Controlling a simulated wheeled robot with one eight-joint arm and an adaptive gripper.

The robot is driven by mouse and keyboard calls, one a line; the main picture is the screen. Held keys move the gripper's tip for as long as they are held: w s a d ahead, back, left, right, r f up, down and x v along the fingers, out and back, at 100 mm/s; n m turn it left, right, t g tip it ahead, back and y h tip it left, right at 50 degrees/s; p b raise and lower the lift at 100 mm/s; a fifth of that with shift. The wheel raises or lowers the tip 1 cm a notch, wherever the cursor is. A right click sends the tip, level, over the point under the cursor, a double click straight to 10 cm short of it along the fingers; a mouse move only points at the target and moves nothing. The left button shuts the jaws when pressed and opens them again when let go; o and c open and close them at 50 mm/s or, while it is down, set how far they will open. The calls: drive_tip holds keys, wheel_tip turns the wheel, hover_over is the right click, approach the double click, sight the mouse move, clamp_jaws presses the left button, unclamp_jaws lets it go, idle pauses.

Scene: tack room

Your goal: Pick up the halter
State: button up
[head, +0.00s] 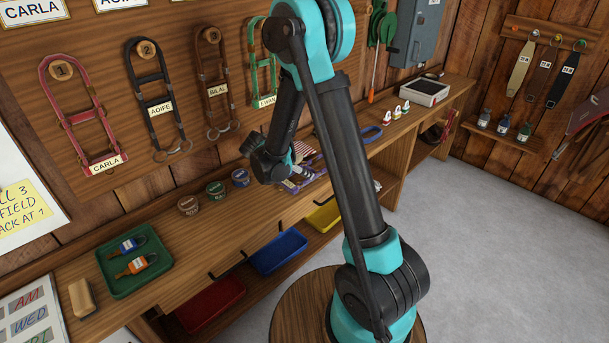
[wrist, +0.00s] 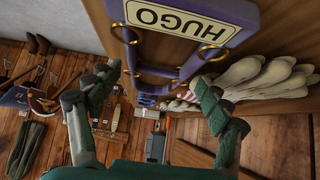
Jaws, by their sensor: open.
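A purple halter (wrist: 190,14) with a HUGO nameplate and brass rings fills the top of the wrist view. In the head view its purple part (head: 298,186) lies on the wooden bench, partly hidden by my arm. My gripper (wrist: 160,78) is open and empty. The halter's lower straps and rings show between and beyond its fingers; I cannot tell whether they touch. In the head view my gripper (head: 264,150) is above the bench. Other halters hang on the wall board: red CARLA (head: 77,118), black AOIFE (head: 149,80), brown BILAL (head: 213,88) and green (head: 255,62).
The bench (head: 190,240) holds a green tray (head: 152,281) with two tagged items, small tins (head: 215,191) and a white box (head: 425,92). Coloured bins (head: 277,249) sit below. Pale rounded objects (wrist: 268,78) lie beside the halter. The grey floor (head: 510,230) is clear.

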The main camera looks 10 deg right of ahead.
drive_tip(key=shift+x, duration=1.1)
drive_tip(key=shift+c, duration=0.3)
drive_tip(key=c, duration=1)
drive_tip(key=shift+r, duration=0.1)
wheel_tip(320, 180, up, 20)
drive_tip(key=shift+f, duration=0.1)
